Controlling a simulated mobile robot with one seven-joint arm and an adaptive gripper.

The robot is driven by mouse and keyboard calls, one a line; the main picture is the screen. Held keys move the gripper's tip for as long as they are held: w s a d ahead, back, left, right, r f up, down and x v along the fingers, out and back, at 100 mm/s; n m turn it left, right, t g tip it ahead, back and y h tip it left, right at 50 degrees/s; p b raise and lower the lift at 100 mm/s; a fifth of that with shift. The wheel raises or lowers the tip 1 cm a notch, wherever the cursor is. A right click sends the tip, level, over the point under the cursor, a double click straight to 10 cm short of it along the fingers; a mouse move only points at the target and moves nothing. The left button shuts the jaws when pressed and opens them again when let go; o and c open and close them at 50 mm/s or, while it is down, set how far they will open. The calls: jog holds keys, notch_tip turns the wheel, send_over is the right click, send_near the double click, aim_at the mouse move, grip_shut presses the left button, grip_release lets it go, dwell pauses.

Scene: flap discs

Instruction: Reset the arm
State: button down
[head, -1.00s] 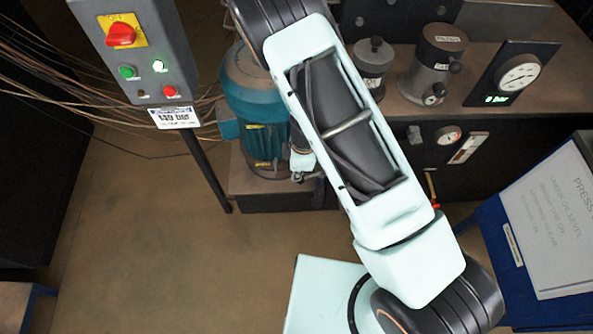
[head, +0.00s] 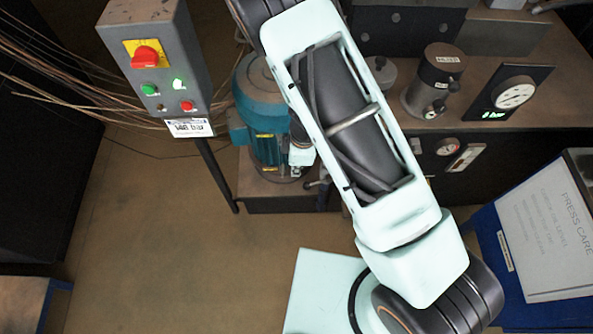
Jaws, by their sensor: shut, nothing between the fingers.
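My arm crosses the head view from the lower right to the top middle, with a pale mint shell and dark joints. Its upper end runs out of the picture at the top. A small pale part shows behind the arm's left edge, in front of the teal motor; I cannot tell which part of the arm it is. My gripper cannot be made out, so its fingers and anything near them are hidden or outside the picture.
A grey control box (head: 158,75) with a red switch stands on a post at upper left, near loose cables. A teal motor (head: 262,115) sits behind my arm. A bench (head: 440,115) carries gauges and cylinders. A press care board (head: 545,235) is at right. Floor (head: 170,250) is clear at lower left.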

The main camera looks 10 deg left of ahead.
jog(key=shift+r+p, duration=0.5)
jog(key=shift+r, duration=1.4)
